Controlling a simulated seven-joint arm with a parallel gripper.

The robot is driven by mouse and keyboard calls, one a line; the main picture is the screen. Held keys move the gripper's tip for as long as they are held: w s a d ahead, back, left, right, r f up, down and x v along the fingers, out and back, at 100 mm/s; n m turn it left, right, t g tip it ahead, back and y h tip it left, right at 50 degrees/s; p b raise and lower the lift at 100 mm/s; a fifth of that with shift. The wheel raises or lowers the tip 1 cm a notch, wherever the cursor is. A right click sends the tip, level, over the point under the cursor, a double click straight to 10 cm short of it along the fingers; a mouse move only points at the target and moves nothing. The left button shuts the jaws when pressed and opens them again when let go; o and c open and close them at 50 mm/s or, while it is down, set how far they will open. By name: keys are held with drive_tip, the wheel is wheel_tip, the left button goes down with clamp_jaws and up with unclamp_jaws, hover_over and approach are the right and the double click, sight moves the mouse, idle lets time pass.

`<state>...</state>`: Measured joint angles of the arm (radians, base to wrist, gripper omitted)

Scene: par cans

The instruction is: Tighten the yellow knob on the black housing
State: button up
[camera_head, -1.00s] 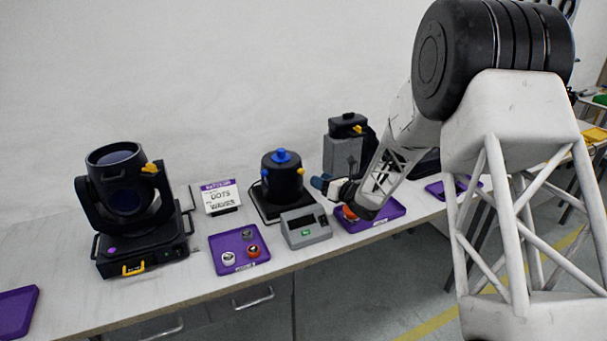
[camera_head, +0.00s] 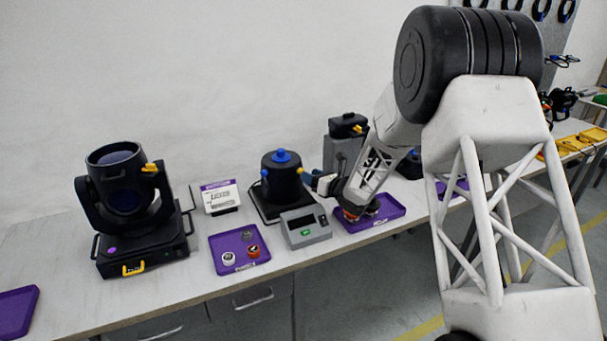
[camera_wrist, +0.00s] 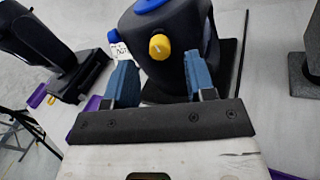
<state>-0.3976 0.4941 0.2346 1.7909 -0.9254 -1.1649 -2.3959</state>
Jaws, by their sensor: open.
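The black housing (camera_head: 282,186) stands on a dark base on the bench, with a blue knob (camera_head: 282,156) on top. Its yellow knob (camera_wrist: 160,46) sticks out of the side facing my gripper, and in the head view it shows at the housing's right side (camera_head: 300,170). No contact shows. In the head view my gripper (camera_head: 314,181) is just right of the housing, its fingertips hard to make out.
A grey box with a green button (camera_head: 306,231) stands in front of the housing. Purple trays (camera_head: 219,245) lie to the left and under my wrist (camera_head: 392,207). A small sign (camera_head: 220,197) and a black moving-head lamp (camera_head: 140,245) stand further left.

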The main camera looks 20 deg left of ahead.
drive_tip(key=shift+x, duration=1.9)
drive_tip(key=c, duration=0.9)
